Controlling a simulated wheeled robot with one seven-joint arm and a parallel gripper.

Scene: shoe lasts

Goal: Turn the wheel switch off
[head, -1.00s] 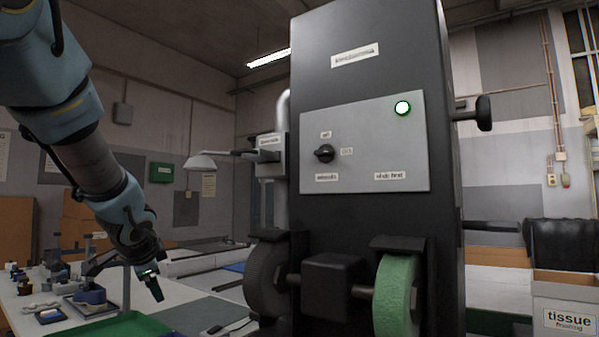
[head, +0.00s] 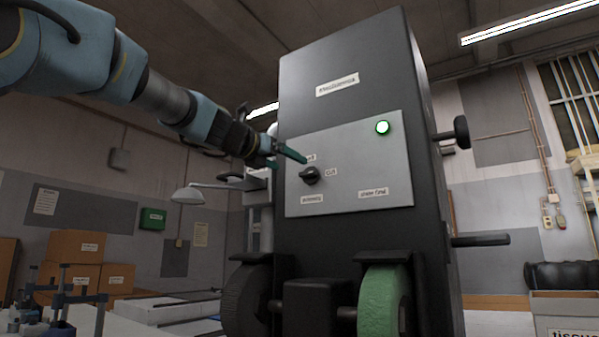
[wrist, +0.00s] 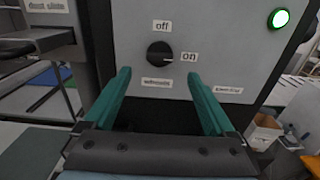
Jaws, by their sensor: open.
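The wheel switch is a black round knob (head: 311,175) on the light grey panel (head: 345,150) of a tall dark machine. In the wrist view the knob (wrist: 160,54) has a pale mark pointing right, at the "on" label (wrist: 190,54). The "off" label (wrist: 162,26) is above it. My gripper (head: 290,162) is open and empty, in front of the panel by the knob. In the wrist view its teal fingers (wrist: 158,73) are spread left and right just below the knob, apart from it. In the head view a finger partly covers the "off" label.
A lit green lamp (head: 382,128) is at the panel's upper right. A green wheel (head: 384,300) and a dark wheel (head: 247,300) are below. A grey lamp arm (head: 190,194) and a side handle (head: 461,132) stick out near the machine.

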